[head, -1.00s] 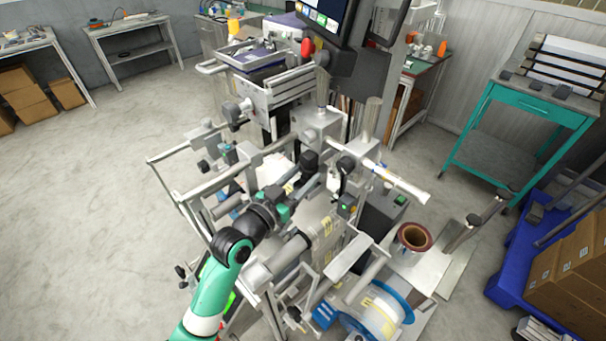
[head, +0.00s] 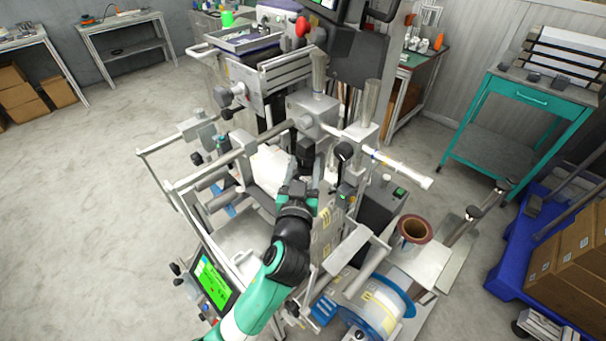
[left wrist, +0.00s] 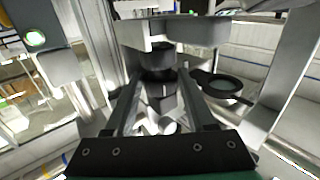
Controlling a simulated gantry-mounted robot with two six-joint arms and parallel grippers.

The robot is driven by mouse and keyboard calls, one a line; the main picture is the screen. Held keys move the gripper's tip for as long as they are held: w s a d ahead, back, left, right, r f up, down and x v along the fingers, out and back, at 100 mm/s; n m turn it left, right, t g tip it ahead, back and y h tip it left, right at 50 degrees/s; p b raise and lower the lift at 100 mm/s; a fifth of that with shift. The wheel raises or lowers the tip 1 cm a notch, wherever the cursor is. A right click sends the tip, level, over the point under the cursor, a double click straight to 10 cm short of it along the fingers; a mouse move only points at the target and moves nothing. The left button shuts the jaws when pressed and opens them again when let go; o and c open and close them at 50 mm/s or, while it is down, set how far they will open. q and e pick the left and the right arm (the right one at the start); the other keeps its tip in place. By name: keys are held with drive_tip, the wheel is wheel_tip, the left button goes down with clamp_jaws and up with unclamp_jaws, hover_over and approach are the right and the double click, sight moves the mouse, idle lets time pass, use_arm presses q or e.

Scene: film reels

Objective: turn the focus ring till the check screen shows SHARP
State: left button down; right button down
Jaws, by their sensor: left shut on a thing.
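A black camera with a cylindrical barrel (head: 304,151) hangs at the middle of the machine. My left gripper (head: 304,178) reaches up to its lower end. In the left wrist view, the two fingers of the gripper (left wrist: 165,108) stand on either side of a dark ring (left wrist: 160,92) below the camera body and are shut on it. The ring's markings cannot be read. A small check screen (head: 212,284) at the lower left is lit mostly green; its text is too small to read. My right gripper is not in view.
Metal rollers and rails (head: 200,186) crowd around the camera. A blue reel (head: 376,310) and a brown-edged roll (head: 415,229) are at the lower right. In the left wrist view, a round black-rimmed part (left wrist: 222,87) sits close to the right finger.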

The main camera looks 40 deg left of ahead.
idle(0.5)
use_arm(q)
drive_tip(key=shift+c, duration=1.2)
unclamp_jaws()
